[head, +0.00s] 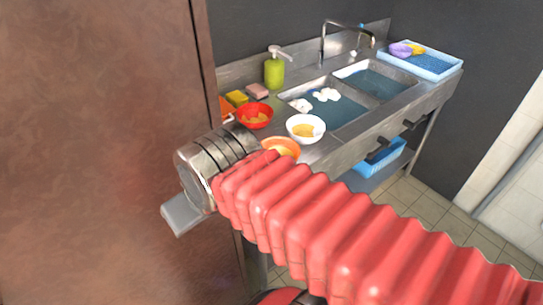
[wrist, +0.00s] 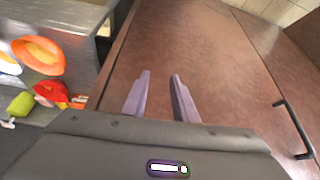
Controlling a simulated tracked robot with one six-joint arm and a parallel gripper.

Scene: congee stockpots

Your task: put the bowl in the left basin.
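Three bowls stand on the steel counter left of the basins: a red bowl (head: 255,116), a white bowl (head: 305,128) with yellowish contents, and an orange bowl (head: 283,146) partly hidden by my arm. The wrist view shows the orange bowl (wrist: 38,56), the red bowl (wrist: 50,93) and part of the white bowl (wrist: 8,64) at its left. The left basin (head: 340,114) holds bluish water and white foam. My gripper (wrist: 160,75) is open and empty, facing a brown cabinet door, away from the bowls. In the head view, its fingers are not clear.
The brown cabinet (head: 100,130) rises close beside my gripper. A green soap bottle (head: 274,70) and sponges (head: 237,97) stand behind the bowls. The right basin (head: 376,84) holds water. A blue tray (head: 428,64) with purple and yellow items sits at the far right.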

